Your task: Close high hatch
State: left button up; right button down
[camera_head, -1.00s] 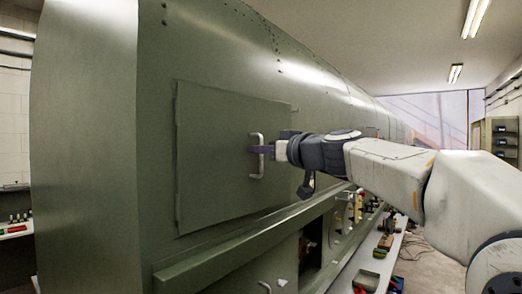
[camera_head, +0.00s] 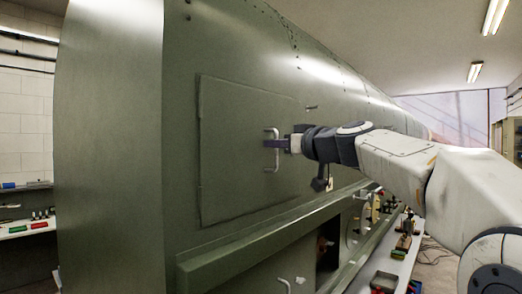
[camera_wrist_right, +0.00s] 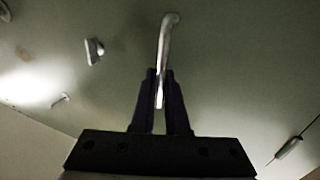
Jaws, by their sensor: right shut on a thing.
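The high hatch (camera_head: 235,150) is a green rectangular panel in the side of the green fuselage. In the head view it looks close to flush with the skin around it. Its pale bar handle (camera_head: 276,133) stands near the panel's right edge; the handle (camera_wrist_right: 168,30) also shows in the right wrist view. My right gripper (camera_head: 272,144) is at the handle, with its fingers (camera_wrist_right: 160,90) shut on the bar from both sides. My left gripper is not in view.
A ledge (camera_head: 250,250) runs along the fuselage below the hatch, with an open bay (camera_head: 327,248) under it. A workbench with parts (camera_head: 385,278) stands at the lower right. Another bench (camera_head: 30,228) stands at the far left.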

jog(key=c, duration=1.2)
grip_release()
jog(key=shift+s, duration=0.15)
jog(key=b+v, duration=0.6)
jog(key=v, duration=0.4)
jog(key=shift+d, duration=0.1)
